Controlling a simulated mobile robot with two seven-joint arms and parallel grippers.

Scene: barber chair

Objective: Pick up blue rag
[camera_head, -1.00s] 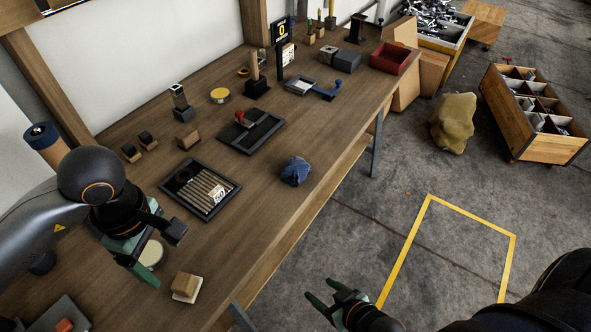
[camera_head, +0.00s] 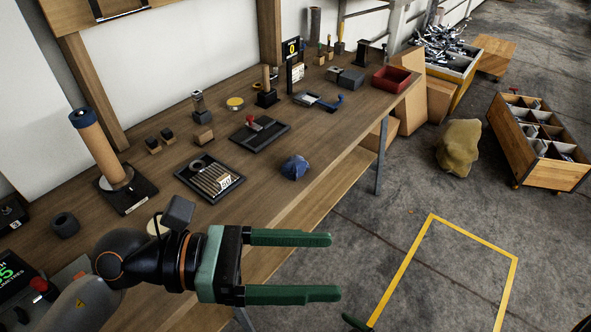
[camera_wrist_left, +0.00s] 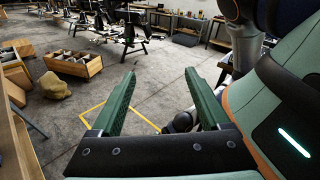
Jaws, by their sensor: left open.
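The blue rag (camera_head: 294,167) lies crumpled on the wooden workbench (camera_head: 250,215), close to its front edge, in the head view. My left gripper (camera_head: 334,266) is open and empty, its two green fingers pointing right. It is nearer the camera than the rag and lower in the picture, apart from it. Of my right gripper only a green fingertip (camera_head: 353,321) shows at the bottom edge of the head view.
Left of the rag on the bench are a tray of wooden strips (camera_head: 210,178) and a black tray with a red-handled tool (camera_head: 259,133). A red bin (camera_head: 391,78) stands farther back. A tan sack (camera_head: 458,147) and a wooden crate (camera_head: 540,143) stand on the floor.

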